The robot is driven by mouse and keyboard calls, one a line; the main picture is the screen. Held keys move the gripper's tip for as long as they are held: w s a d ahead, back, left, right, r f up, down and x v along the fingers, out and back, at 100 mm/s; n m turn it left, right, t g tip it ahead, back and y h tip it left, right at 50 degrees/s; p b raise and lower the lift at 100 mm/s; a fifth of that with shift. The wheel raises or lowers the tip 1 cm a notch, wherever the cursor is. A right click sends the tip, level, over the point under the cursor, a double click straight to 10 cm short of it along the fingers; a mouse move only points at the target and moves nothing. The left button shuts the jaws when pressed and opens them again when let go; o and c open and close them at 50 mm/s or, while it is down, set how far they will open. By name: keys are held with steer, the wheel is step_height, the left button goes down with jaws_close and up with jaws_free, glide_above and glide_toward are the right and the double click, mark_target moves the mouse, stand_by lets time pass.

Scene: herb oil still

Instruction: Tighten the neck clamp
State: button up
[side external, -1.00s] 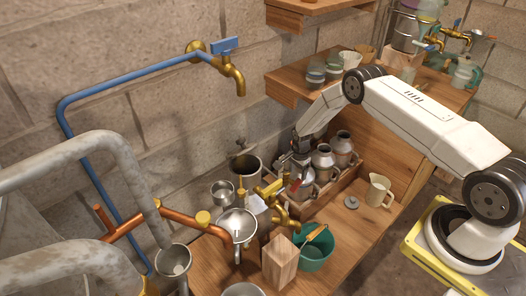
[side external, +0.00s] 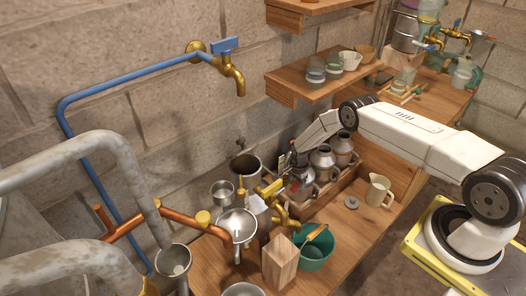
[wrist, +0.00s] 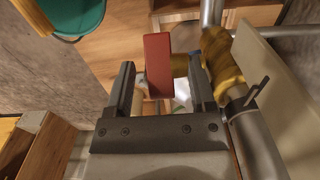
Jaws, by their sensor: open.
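In the wrist view, a red bar-shaped handle (wrist: 158,65) stands between the two dark fingers of my gripper (wrist: 160,82). The fingers are apart, with a visible gap to the bar on at least the right side. A brass fitting (wrist: 220,62) is just right of the right finger. I cannot tell whether the red bar belongs to the neck clamp; the clamp itself is not clearly seen. In the side view, my gripper (side external: 284,163) is low at the left end of the crate, by the nearest metal can (side external: 302,181), and hides part of it.
Metal cans stand in a wooden crate (side external: 345,184). A cream jug (side external: 379,190) stands at the right.

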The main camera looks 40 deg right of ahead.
steer(key=shift+f, duration=0.6)
jaws_close()
